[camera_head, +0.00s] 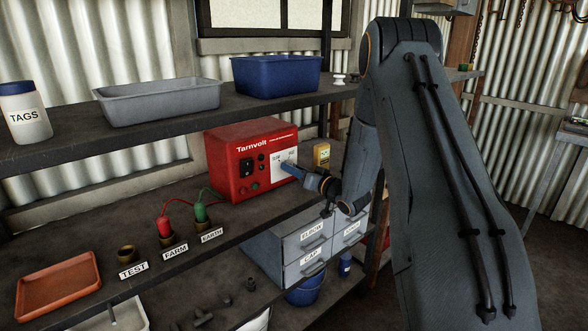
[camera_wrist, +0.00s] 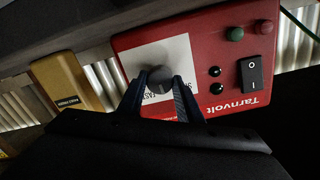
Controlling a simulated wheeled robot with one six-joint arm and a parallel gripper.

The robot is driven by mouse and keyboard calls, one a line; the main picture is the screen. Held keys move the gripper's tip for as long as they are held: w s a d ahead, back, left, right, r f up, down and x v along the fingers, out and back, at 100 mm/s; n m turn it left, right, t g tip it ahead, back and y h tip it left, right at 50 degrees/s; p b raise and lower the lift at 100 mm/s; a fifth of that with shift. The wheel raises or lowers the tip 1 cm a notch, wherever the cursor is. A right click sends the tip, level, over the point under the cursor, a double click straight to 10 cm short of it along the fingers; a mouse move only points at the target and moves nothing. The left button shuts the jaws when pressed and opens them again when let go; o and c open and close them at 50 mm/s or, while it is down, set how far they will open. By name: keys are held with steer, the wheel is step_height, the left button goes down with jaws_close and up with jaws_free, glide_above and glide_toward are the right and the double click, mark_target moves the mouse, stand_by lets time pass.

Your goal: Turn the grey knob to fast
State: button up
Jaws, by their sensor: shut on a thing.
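The red Tarnvolt box (camera_head: 228,165) stands on the lower shelf, with a white panel on its right front. My gripper (camera_head: 287,167) reaches this panel from the right and covers the knob in the head view. In the wrist view the red box (camera_wrist: 215,45) appears upside down. There the round grey knob (camera_wrist: 160,78) sits on the white panel (camera_wrist: 172,52). My gripper (camera_wrist: 158,88) has its two fingers on either side of the knob and is shut on it. The panel lettering is partly hidden by the fingers, so the knob's setting cannot be read.
A yellow device (camera_head: 321,154) stands right of the box. Red (camera_head: 164,226) and green (camera_head: 200,212) plugs sit in sockets in front, with cables running to the box. A drawer cabinet (camera_head: 290,245) is below. The upper shelf (camera_head: 180,107) holds a grey tray and a blue bin.

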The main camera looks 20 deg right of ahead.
steer(key=m+p, duration=0.1)
steer(key=m, duration=0.4)
steer(key=shift+m+p, duration=0.7)
steer(key=shift+m, duration=1.5)
steer(key=o, duration=1)
steer(key=shift+o, duration=0.2)
steer(key=b+v, duration=0.2)
steer(key=v, duration=0.5)
steer(key=shift+s+d, duration=0.25)
steer(key=shift+s, duration=0.1)
